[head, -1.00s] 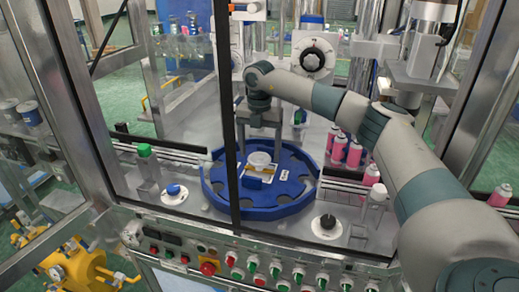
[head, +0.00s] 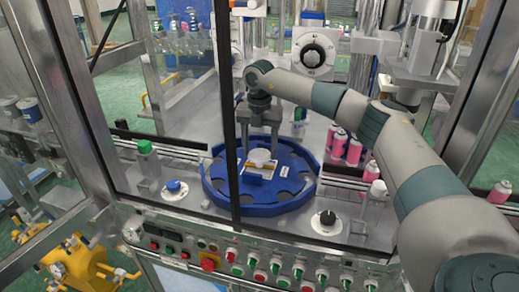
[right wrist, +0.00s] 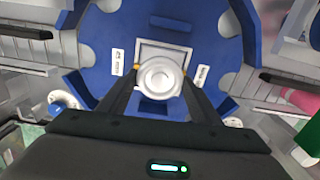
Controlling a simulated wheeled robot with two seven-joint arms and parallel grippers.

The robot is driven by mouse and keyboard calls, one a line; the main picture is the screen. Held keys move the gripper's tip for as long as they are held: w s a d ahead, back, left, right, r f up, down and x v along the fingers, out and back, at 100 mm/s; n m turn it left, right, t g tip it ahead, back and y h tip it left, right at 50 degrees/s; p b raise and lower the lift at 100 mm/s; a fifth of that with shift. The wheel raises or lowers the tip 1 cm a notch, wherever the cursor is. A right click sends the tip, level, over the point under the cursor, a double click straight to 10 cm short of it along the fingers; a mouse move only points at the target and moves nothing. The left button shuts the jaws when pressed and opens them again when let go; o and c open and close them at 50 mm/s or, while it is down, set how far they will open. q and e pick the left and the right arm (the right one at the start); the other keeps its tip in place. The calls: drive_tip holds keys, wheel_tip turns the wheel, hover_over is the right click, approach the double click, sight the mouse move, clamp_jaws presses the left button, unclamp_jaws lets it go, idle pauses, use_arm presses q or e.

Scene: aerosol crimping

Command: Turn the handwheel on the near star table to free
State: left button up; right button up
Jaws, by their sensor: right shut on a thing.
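The near star table (head: 225,192) is a blue disc with notches around its rim. At its centre is the pale round handwheel (right wrist: 160,77) over a square plate. It also shows small and partly covered in the head view (head: 261,157). My right gripper (head: 260,150) points down over the table's centre. In the right wrist view its two dark fingers (right wrist: 161,72) stand on either side of the handwheel, and it is shut on it. My left gripper is in neither view.
Pink cans (head: 354,152) stand right of the star table. A white-capped post (head: 376,196) and black knob (head: 327,219) are near the front right, a green-capped post (head: 146,165) at left. A dark door frame edge (head: 229,120) crosses in front.

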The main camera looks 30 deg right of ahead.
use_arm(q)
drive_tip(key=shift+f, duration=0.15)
use_arm(e)
drive_tip(key=n+b, duration=0.1)
drive_tip(key=n, duration=0.2)
drive_tip(key=shift+n, duration=0.4)
drive_tip(key=n+b, duration=0.1)
drive_tip(key=n, duration=0.2)
drive_tip(key=shift+n, duration=0.3)
drive_tip(key=shift+r+n, duration=0.1)
drive_tip(key=shift+n, duration=0.6)
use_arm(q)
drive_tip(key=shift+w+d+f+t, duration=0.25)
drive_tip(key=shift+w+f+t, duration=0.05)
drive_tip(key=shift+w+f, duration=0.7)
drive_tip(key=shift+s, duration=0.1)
use_arm(e)
drive_tip(key=o, duration=1.1)
drive_tip(key=shift+c, duration=0.2)
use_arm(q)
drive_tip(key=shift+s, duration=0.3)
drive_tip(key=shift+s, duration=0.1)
